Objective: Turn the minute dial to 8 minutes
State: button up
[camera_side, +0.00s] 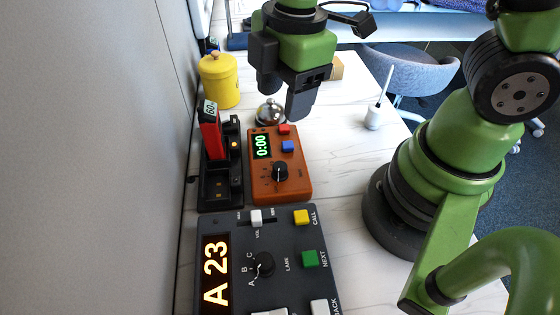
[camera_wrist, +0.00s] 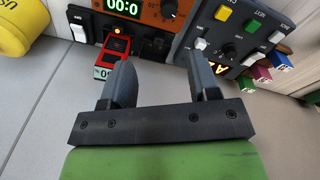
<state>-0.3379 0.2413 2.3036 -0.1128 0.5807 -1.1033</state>
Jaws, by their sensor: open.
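The orange timer box (camera_side: 300,185) lies on the white table with a green display reading 0:00, a red and a blue button, and a black minute dial (camera_side: 280,171) with a white pointer line. In the wrist view the dial (camera_wrist: 170,8) shows at the top edge, partly cut off, and the display reads 00:0 at the cut edge. My gripper (camera_wrist: 161,82) is open and empty, its two fingers apart. In the side view my gripper (camera_side: 298,104) hangs above and behind the timer, near the bell, away from the dial.
A dark grey console (camera_side: 285,240) with an A 23 display stands in front of the timer. A black charger with a red device (camera_side: 210,130) stands left of it. A silver bell (camera_side: 270,112), a yellow canister (camera_side: 219,82) and a white holder (camera_side: 373,118) stand farther back.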

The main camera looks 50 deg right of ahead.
aim_at(280, 166)
jog(key=f+n, duration=0.1)
jog(key=f, duration=0.3)
jog(key=f+n, duration=0.1)
jog(key=f, duration=0.4)
jog(key=a+f+n+g, duration=0.1)
jog(key=f, duration=0.3)
jog(key=shift+s+f+n+h, duration=0.1)
jog(key=shift+f+n+h, duration=0.2)
jog(key=shift+f, duration=0.05)
jog(key=c, duration=0.9)
